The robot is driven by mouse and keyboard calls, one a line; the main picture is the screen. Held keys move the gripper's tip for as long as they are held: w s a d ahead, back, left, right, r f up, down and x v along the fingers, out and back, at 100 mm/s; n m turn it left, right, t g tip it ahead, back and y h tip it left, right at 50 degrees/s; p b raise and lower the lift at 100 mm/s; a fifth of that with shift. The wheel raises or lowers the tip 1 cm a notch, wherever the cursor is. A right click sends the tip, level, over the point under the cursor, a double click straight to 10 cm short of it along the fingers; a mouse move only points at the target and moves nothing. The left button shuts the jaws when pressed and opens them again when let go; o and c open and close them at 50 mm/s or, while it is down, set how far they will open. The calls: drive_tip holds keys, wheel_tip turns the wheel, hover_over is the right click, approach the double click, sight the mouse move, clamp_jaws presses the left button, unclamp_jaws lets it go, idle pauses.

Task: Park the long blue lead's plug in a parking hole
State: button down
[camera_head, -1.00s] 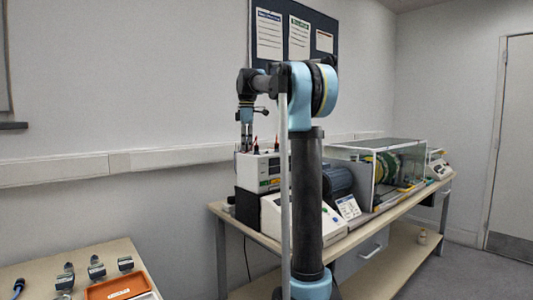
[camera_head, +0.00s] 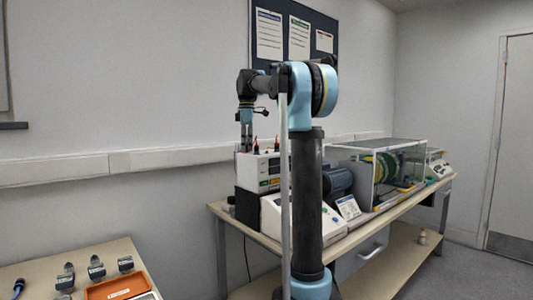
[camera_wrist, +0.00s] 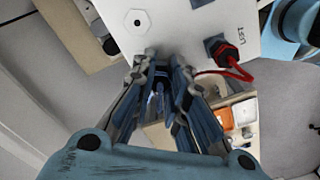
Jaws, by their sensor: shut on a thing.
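My gripper (camera_head: 245,148) points down over the left end of a white-topped instrument box (camera_head: 262,172) on the long bench. In the wrist view my gripper (camera_wrist: 162,68) is shut on a small dark blue piece (camera_wrist: 159,88), seemingly the blue lead's plug, mostly hidden between the fingers. The box's pale top (camera_wrist: 180,28) lies beyond the fingertips, with a round hole with a dark centre (camera_wrist: 137,20). A red lead's plug (camera_wrist: 224,50) sits in a dark socket to the right. I cannot tell whether the held piece touches the box.
Two red-topped plugs (camera_head: 276,144) stand on the box, close right of my gripper. A motor (camera_head: 337,180) and a clear-walled enclosure (camera_head: 385,165) stand farther along the bench. A side table at lower left holds an orange tray (camera_head: 115,287) and a dark blue coiled item (camera_head: 18,288).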

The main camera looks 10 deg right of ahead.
drive_tip(key=shift+f, duration=0.1)
drive_tip(key=c, duration=1.5)
unclamp_jaws()
drive_tip(key=shift+r, duration=2.5)
